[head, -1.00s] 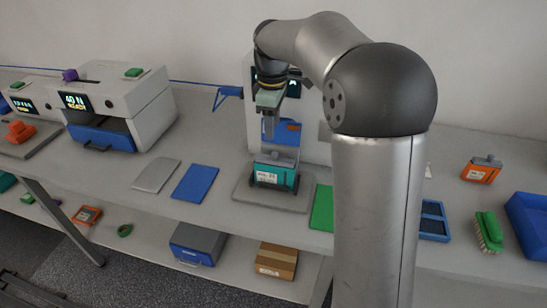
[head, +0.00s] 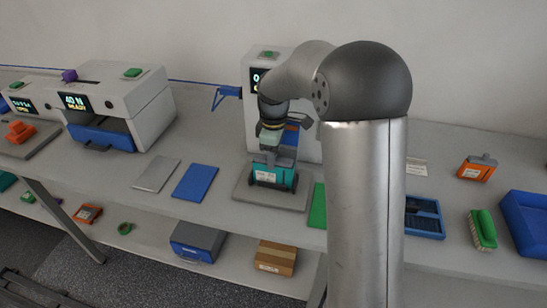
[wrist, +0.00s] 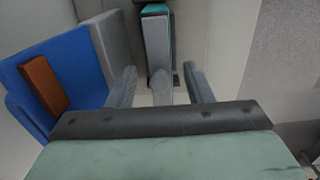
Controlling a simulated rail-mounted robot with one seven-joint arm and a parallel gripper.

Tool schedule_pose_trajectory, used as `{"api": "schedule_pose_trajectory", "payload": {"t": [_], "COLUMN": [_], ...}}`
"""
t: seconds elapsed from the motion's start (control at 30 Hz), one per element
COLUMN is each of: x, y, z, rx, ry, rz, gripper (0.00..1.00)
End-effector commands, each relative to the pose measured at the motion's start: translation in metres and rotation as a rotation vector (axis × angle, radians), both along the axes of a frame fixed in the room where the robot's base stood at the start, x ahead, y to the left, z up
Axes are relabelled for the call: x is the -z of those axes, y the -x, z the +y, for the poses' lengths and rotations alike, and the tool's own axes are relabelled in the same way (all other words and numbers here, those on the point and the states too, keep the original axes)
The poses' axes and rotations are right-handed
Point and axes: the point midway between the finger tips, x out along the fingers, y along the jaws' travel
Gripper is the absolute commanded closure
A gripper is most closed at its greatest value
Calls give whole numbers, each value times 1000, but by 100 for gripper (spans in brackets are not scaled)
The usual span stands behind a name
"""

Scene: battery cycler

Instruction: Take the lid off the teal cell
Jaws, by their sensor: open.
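The teal cell (head: 272,178) stands upright on a grey plate (head: 243,197) in front of a white machine. Its grey lid (head: 286,161) is on its top, partly hidden by my gripper (head: 272,153). My gripper points down right over the lid and is open. In the wrist view, the fingers of my gripper (wrist: 162,84) stand apart on either side of a grey upright part of the lid (wrist: 160,86), with gaps visible on both sides. A teal edge of the cell (wrist: 155,8) shows beyond it. Contact cannot be told.
The white machine (head: 312,140) stands close behind the cell; its blue and orange parts (wrist: 45,85) show at left in the wrist view. A blue mat (head: 195,182) and a grey mat (head: 157,174) lie to the left, a green mat (head: 318,205) to the right.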

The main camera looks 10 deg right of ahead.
Motion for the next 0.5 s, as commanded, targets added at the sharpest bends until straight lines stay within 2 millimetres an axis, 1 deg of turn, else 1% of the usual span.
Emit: {"api": "schedule_pose_trajectory", "payload": {"t": [0.03,0.07,0.1,0.17,0.2,0.23,0.5], "x": [0,0,0,0,0,0,-1], "y": [0,0,0,0,0,0,0], "z": [0,0,0,0,0,0,0], "rx": [0,0,0,0,0,0,0], "ry": [0,0,0,0,0,0,0], "rz": [0,0,0,0,0,0,0], "gripper": [54,56,68,84,95,100,100]}}
